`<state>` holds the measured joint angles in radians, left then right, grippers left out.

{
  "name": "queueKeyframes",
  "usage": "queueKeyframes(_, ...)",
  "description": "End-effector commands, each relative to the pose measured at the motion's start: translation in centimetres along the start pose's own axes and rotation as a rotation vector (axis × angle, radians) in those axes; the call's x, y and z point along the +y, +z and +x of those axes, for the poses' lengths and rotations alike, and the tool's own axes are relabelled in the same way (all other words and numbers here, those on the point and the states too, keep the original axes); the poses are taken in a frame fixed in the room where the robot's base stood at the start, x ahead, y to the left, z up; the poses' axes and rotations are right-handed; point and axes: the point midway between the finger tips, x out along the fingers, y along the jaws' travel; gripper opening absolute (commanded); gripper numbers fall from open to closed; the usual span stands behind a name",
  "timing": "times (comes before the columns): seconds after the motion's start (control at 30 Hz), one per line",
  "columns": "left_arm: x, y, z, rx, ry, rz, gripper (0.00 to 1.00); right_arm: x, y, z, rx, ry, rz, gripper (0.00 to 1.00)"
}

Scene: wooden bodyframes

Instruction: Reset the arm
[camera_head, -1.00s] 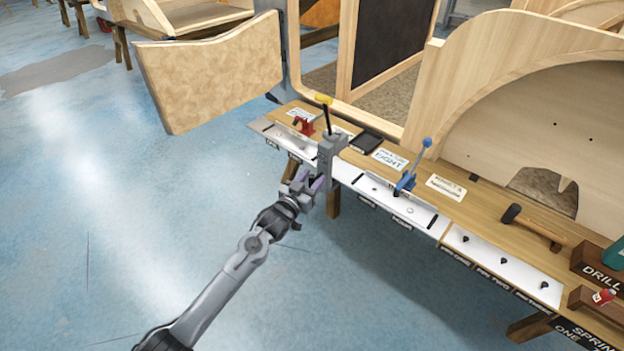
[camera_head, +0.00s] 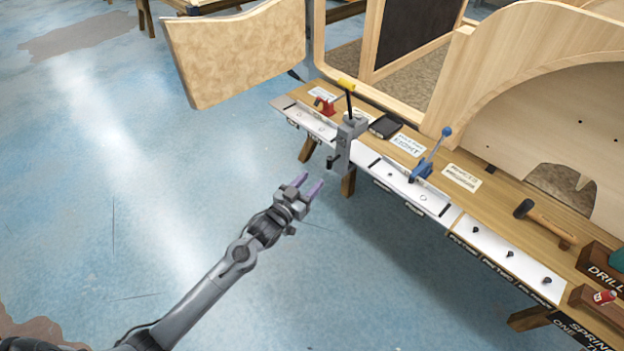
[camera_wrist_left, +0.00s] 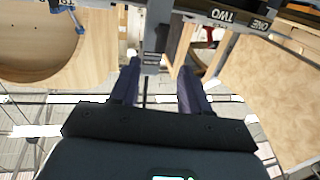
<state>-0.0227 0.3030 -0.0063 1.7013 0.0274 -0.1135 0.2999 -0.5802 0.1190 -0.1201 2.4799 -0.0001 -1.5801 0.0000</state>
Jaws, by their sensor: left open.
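My left gripper (camera_head: 306,186) is open and empty over the blue floor, a little in front of the workbench. Its two purple fingers are apart and point toward the grey clamp-like fixture (camera_head: 345,140) with a yellow-tipped lever on the bench's front edge. A clear gap lies between the fingertips and the fixture. In the left wrist view the open fingers (camera_wrist_left: 158,82) show with nothing between them, and the grey fixture (camera_wrist_left: 157,35) stands beyond them. My right gripper is in neither view.
The workbench (camera_head: 470,200) carries a red clamp (camera_head: 325,107), a blue-handled lever tool (camera_head: 424,166), a hammer (camera_head: 545,222) and a drill block (camera_head: 602,264). Wooden bodyframe panels (camera_head: 235,55) stand behind and at the left. The floor (camera_head: 130,200) around my arm is clear.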

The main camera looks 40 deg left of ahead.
Motion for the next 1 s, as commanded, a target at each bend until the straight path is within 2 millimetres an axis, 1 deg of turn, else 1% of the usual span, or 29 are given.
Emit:
queueKeyframes(0.37, 0.0, 0.1, -0.1, -0.006, 0.000, 0.000, 0.46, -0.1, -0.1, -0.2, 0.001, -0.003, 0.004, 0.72)
queueKeyframes(0.47, 0.1, 1.0, -1.1, -0.034, 0.000, -0.003, 0.46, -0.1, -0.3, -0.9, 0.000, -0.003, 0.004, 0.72)
queueKeyframes(0.53, 0.4, 2.0, -2.3, -0.068, 0.002, -0.010, 0.46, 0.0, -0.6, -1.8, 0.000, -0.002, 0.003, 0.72)
queueKeyframes(0.57, 0.7, 2.5, -2.9, -0.085, 0.004, -0.014, 0.46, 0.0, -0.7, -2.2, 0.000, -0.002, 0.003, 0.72)
queueKeyframes(0.6, 1.3, 2.9, -4.0, -0.104, 0.010, -0.023, 0.46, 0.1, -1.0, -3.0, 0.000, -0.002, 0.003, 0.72)
queueKeyframes(0.67, 2.6, 2.7, -5.8, -0.124, 0.024, -0.040, 0.46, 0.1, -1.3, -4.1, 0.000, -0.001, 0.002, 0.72)
queueKeyframes(0.77, 5.3, 1.9, -9.5, -0.202, 0.041, -0.073, 0.46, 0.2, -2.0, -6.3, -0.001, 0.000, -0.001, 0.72)
queueKeyframes(0.8, 6.5, 1.5, -11.2, -0.257, 0.045, -0.082, 0.46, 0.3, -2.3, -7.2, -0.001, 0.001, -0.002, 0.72)
queueKeyframes(0.9, 9.0, 0.6, -15.4, -0.416, 0.048, -0.086, 0.46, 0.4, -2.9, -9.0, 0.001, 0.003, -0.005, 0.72)
queueKeyframes(0.97, 10.1, 0.0, -17.8, -0.515, 0.051, -0.079, 0.46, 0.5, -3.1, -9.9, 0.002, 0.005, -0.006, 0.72)
queueKeyframes(1.0, 10.8, -0.6, -19.4, -0.583, 0.055, -0.072, 0.46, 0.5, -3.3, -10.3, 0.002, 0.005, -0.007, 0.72)
